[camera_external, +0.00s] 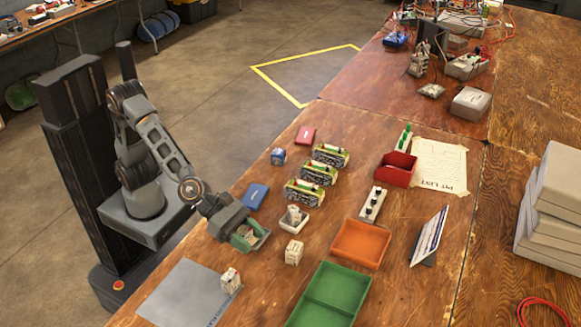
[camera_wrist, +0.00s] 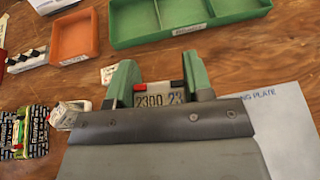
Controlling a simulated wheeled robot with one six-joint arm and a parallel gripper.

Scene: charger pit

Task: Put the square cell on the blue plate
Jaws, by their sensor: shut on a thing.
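My gripper (camera_wrist: 160,82) has green fingers and is shut on a cell (camera_wrist: 160,98), which shows a pale label reading about "2300 2S" and red and black ends. In the external view my gripper (camera_external: 250,236) is low over the table's near left part, with the held cell largely hidden between the fingers. The flat blue plate (camera_external: 256,195) lies on the table just beyond my gripper, towards the left edge. It does not show in the wrist view. I cannot tell whether the held cell touches the table.
A white cell (camera_external: 294,251) stands right of my gripper. A third cell (camera_external: 230,279) stands by the grey sheet (camera_external: 180,295). Several chargers (camera_external: 304,193), an orange tray (camera_external: 361,243) and a green tray (camera_external: 328,296) lie farther right.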

